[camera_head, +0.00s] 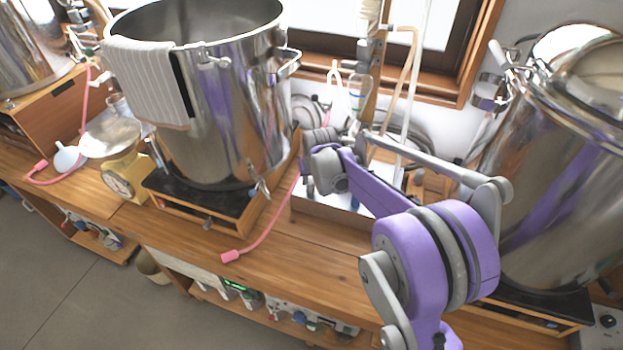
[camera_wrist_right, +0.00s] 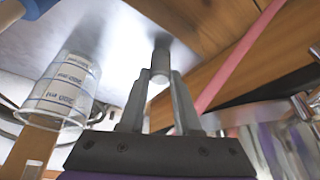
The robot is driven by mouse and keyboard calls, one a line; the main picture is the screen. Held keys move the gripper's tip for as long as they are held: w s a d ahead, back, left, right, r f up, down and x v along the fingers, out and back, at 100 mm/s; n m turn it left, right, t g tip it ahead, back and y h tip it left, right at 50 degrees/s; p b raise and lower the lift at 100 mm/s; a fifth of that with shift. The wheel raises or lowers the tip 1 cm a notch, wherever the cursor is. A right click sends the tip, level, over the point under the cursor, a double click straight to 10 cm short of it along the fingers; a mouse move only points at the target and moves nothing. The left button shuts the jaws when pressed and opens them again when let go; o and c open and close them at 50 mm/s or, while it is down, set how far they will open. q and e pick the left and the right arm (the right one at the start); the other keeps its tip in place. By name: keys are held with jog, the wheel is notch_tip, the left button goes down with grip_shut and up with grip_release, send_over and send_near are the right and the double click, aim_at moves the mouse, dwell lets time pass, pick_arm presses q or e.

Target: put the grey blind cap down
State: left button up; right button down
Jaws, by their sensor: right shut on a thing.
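The cap is not discernible in the head view. My left gripper is not in view.
A clear printed cup (camera_wrist_right: 66,88) stands left of the fingers in the wrist view. A pink hose (camera_head: 268,232) lies left of the tray, beside the large steel pot (camera_head: 215,110). Another steel vessel (camera_head: 560,180) stands right. The bench front (camera_head: 300,280) is bare.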

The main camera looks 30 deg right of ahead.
jog(key=c, duration=0.6)
grip_release()
jog(key=v, duration=1.2)
jog(key=s+a+f+n, duration=0.1)
jog(key=s+a+f, duration=0.2)
jog(key=s, duration=0.5)
jog(key=s+a+f+n, duration=0.1)
jog(key=s+a+f, duration=0.2)
jog(key=s+a, duration=0.3)
jog(key=s+a+f+n+t+y, duration=0.1)
jog(key=s+a+f, duration=0.2)
jog(key=s, duration=0.7)
jog(key=shift+s+a+n+p, duration=0.15)
jog(key=shift+a+n+p, duration=0.25)
jog(key=shift+a, duration=0.3)
